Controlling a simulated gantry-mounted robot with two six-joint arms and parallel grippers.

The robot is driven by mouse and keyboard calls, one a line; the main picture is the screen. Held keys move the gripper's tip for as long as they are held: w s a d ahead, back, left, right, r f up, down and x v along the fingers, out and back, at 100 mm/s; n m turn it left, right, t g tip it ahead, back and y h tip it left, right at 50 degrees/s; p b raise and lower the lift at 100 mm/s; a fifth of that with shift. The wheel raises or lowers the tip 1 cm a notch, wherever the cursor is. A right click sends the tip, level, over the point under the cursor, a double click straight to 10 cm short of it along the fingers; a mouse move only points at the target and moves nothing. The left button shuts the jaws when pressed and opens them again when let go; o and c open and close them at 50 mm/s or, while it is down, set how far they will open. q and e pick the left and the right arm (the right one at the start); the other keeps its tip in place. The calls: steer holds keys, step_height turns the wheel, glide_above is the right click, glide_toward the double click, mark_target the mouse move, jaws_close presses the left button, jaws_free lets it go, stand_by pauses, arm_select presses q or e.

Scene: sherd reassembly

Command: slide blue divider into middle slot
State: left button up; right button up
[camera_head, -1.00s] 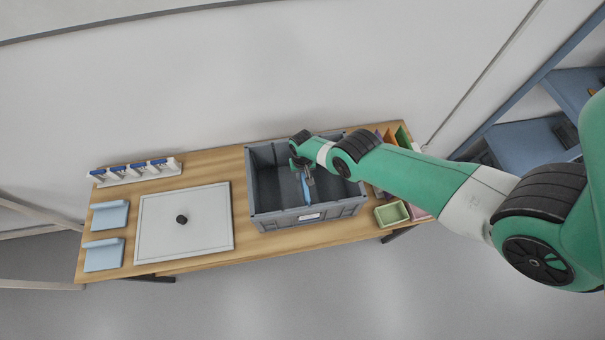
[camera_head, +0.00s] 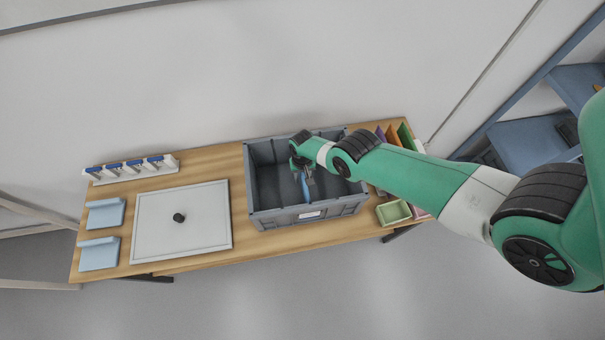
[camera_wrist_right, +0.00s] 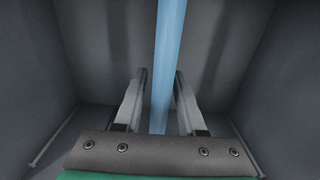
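The blue divider (camera_wrist_right: 161,90) stands edge-on inside the grey box (camera_head: 262,216), near its middle. In the head view a short blue strip of it (camera_head: 305,188) shows below my right gripper (camera_head: 307,174). In the right wrist view my right gripper (camera_wrist_right: 161,74) is inside the box, with one finger on each side of the divider. The fingers are apart, with a clear gap on the left side and a narrower one on the right. The divider's lower edge and the slot are hidden, so I cannot tell how it is seated. My left gripper is not in view.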

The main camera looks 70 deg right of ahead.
steer(key=shift+o, duration=0.8)
step_height(320, 180, up, 12)
steer(key=p, duration=1.1)
steer(key=shift+f+p, duration=0.1)
steer(key=shift+p, duration=0.3)
steer(key=shift+f, duration=0.1)
steer(key=shift+a, duration=0.1)
